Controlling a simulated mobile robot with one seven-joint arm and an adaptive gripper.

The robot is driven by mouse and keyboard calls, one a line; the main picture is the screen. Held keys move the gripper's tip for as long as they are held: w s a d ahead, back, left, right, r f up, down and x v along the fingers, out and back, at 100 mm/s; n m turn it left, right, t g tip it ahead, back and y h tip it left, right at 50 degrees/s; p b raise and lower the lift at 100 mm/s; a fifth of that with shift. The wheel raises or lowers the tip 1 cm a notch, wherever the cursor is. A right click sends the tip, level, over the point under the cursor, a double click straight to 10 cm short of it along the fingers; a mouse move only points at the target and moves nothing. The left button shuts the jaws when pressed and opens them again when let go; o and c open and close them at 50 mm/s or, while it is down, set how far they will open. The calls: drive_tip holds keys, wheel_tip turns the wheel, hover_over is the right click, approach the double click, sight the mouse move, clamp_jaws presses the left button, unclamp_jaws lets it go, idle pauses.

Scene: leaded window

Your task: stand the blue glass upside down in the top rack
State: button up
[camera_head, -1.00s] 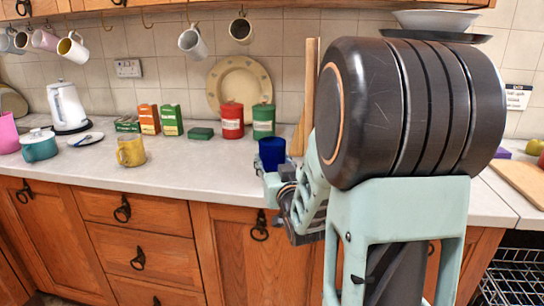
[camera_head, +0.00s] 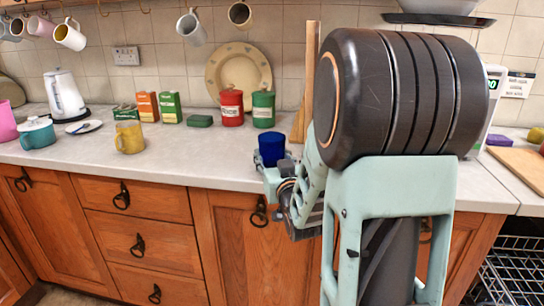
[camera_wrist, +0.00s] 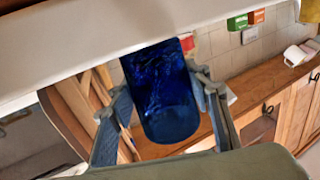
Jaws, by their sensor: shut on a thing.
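The blue glass (camera_head: 271,149) is dark, see-through blue and shows at the counter's front edge in the head view, upright there with its rim up. In the wrist view the same glass (camera_wrist: 160,92) fills the middle, between the two fingers. My gripper (camera_head: 272,170) is shut on the glass; its fingers (camera_wrist: 163,105) stand on both sides of it. My own arm hides part of the counter and the gripper's far side. A wire rack (camera_head: 512,270) shows at the lower right of the head view, below counter level.
The grey counter (camera_head: 215,174) holds a yellow mug (camera_head: 129,137), a teal pot (camera_head: 37,133), a kettle (camera_head: 64,97), a red canister (camera_head: 231,107) and a green canister (camera_head: 263,109). A wooden board (camera_head: 520,168) lies at right. Mugs hang above.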

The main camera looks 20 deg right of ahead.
drive_tip(key=shift+f+b, duration=0.35)
drive_tip(key=shift+b, duration=0.05)
drive_tip(key=o, duration=1.5)
drive_tip(key=shift+c, duration=0.2)
